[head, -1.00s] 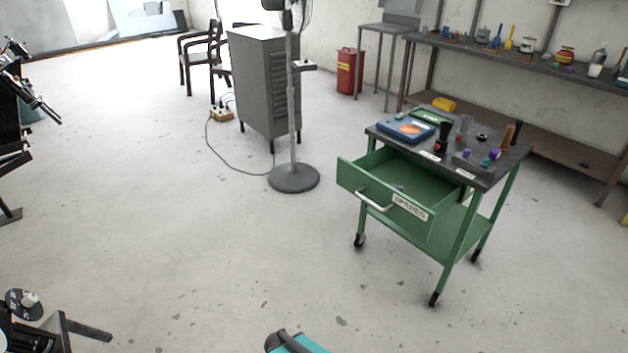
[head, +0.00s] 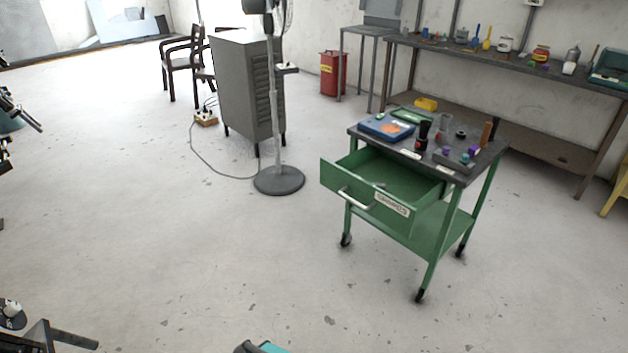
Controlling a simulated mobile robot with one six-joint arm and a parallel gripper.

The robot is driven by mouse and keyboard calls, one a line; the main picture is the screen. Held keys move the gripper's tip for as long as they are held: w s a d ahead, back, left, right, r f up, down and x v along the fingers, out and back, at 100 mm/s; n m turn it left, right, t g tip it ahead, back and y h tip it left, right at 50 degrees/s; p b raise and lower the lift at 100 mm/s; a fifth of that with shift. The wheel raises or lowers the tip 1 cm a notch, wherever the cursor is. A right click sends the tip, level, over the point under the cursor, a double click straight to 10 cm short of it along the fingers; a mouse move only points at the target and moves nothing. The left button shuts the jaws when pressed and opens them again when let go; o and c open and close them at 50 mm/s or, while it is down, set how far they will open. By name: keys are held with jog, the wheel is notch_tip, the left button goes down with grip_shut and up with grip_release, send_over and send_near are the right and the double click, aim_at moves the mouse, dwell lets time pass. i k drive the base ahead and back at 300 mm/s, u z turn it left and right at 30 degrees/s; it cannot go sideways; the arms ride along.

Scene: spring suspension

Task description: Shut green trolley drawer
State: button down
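The green trolley (head: 428,235) stands on castors right of centre in the head view. Its green drawer (head: 372,205) is pulled well out toward the front left. A pale bar handle (head: 356,200) and a white label (head: 392,204) are on the drawer front. The inside of the drawer shows, with something small in it that I cannot make out. The dark trolley top (head: 455,170) carries a blue tray, a black-and-red item, a clear container and several small parts.
A pedestal fan (head: 278,182) and a grey cabinet (head: 245,85) stand behind left, with a cable on the floor. A workbench (head: 520,68) lines the back right. Floor left of the trolley is clear.

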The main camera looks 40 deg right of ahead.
aim_at(411, 190)
jog(key=z, duration=0.05)
jog(key=i, duration=1)
jog(key=u, duration=0.15)
jog(key=k, duration=0.95)
jog(key=z, duration=0.15)
jog(key=i, duration=0.65)
